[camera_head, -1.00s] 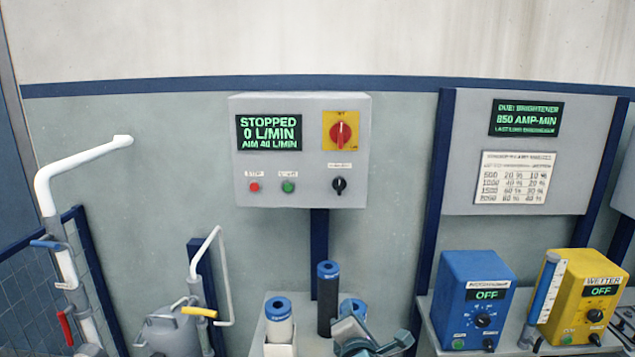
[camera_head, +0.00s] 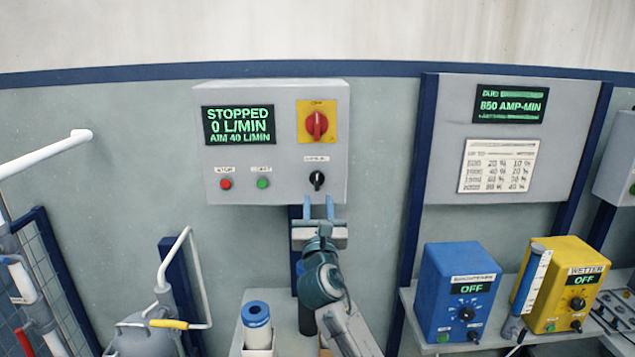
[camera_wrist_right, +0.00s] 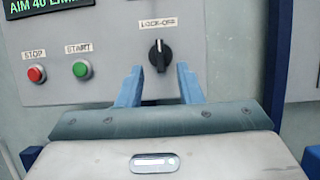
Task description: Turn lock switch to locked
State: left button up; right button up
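The lock switch is a small black knob (camera_head: 317,179) at the lower right of the grey control box (camera_head: 230,92). In the right wrist view the knob (camera_wrist_right: 160,55) sits under a "LOCK-OFF" label, its handle about upright. My right gripper (camera_head: 319,205) is just below the knob in the head view. Its two blue fingers are apart with nothing between them. In the right wrist view the fingertips (camera_wrist_right: 158,76) lie to either side of and slightly below the knob; I cannot tell whether they touch it. My left gripper is not in view.
A red rotary switch on a yellow plate (camera_head: 317,122) is above the knob. Red stop (camera_head: 226,184) and green start (camera_head: 263,183) buttons are to its left. The display (camera_head: 239,125) reads STOPPED. A blue-capped cylinder (camera_head: 256,325) stands below.

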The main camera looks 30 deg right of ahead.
aim_at(317, 182)
jog(key=p+x, duration=0.1)
jog(key=x, duration=0.4)
jog(key=shift+w+f, duration=0.15)
jog(key=shift+f, duration=0.05)
jog(key=shift+w+d+r, duration=0.3)
jog(key=shift+w+d, duration=0.05)
jog(key=shift+w, duration=0.1)
jog(key=shift+c, duration=0.4)
grip_shut()
